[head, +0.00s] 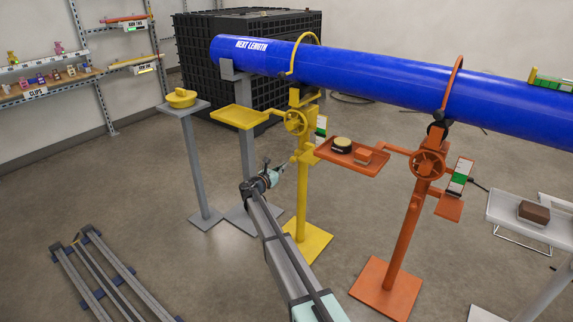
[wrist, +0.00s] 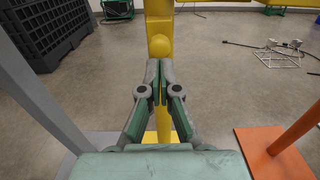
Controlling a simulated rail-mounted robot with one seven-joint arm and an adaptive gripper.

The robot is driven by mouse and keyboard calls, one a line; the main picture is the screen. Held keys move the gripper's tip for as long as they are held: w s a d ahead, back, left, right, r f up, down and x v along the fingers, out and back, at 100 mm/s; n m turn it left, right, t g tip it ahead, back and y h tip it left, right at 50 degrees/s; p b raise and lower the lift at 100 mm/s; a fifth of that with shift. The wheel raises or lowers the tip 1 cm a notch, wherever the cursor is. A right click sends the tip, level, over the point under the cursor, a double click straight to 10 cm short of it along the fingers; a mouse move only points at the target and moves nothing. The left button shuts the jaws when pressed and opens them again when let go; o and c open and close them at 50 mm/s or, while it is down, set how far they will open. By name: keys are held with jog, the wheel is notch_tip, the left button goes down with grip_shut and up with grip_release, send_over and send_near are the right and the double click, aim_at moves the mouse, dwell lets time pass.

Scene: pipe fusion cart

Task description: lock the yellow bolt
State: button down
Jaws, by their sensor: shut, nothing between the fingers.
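The yellow stand (head: 309,195) rises from a square base and holds a yellow hook over the blue pipe. A yellow block with a small knob (head: 294,160) sits partway up its post; I take this to be the yellow bolt. In the wrist view a rounded yellow knob (wrist: 160,45) shows on the post just beyond my fingertips. My gripper (wrist: 160,68) is shut and empty, pointing at the post below the knob. In the head view my gripper (head: 283,168) is just left of the post. Whether it touches the knob, and the bolt's position, I cannot tell.
A blue pipe (head: 350,75) runs overhead. A yellow handwheel (head: 296,122) and yellow tray (head: 239,117) are above my gripper. An orange stand (head: 407,235) with a tray (head: 350,160) stands to the right, a grey post (head: 198,170) to the left. A black crate (head: 240,60) is behind.

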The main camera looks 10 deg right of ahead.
jog(key=v, duration=1)
jog(key=shift+p, duration=0.3)
